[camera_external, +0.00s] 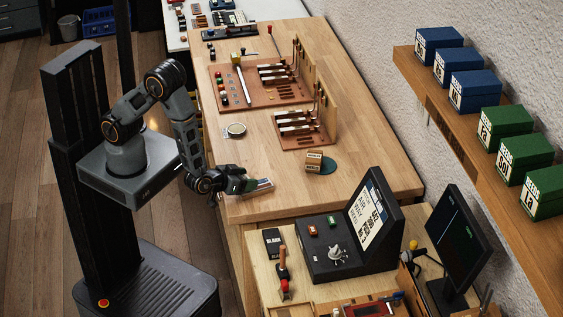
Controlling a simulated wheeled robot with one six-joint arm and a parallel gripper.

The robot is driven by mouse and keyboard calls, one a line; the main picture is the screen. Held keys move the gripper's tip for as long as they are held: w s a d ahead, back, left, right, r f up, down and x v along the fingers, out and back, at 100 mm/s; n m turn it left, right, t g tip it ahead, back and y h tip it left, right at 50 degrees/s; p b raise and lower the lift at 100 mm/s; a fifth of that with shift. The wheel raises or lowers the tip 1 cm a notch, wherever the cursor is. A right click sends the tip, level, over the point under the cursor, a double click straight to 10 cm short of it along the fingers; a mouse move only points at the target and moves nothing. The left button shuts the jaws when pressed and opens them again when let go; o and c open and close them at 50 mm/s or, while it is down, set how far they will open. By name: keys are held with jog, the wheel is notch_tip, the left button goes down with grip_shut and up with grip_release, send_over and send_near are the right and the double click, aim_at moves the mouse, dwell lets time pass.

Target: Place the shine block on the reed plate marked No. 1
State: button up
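My gripper (258,186) is low over the near left edge of the wooden bench, its fingers pointing right. Something pale and flat shows at the fingertips; I cannot tell if it is part of the fingers or a held thing, nor whether they are open or shut. A small wooden block with dark lettering (314,161) sits on a round teal mat, to the right of my gripper and apart from it; its lettering is too small to read, so I cannot confirm it is the shine block. No plate marked No. 1 is legible.
Two brown boards, one larger (222,99) and one smaller (288,145), carry dark-and-white strips beside wooden uprights. A small round tin (235,130) stands on the bench. A black case (312,264) and a monitor (465,243) stand nearer the camera. The bench between gripper and tin is clear.

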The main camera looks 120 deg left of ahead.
jog(key=o, duration=0.3)
jog(key=shift+r, duration=0.35)
jog(key=v, duration=1.1)
jog(key=w+d+r+m+t+h, duration=0.5)
jog(key=w+d+r+m+h, duration=0.15)
jog(key=d+r+h, duration=0.55)
jog(key=s+a+r+m+g, duration=0.1)
jog(key=s+a+m, duration=0.1)
jog(key=s, duration=0.3)
jog(key=s+a+r+m+g, duration=0.2)
jog(key=s, duration=0.3)
jog(key=s+a+r+m+g, duration=0.1)
jog(key=s+a+m+g, duration=0.1)
jog(key=s, duration=0.4)
jog(key=shift+a+r+m+h, duration=0.15)
jog(key=shift+r+m+h, duration=0.2)
jog(key=shift+m, duration=0.2)
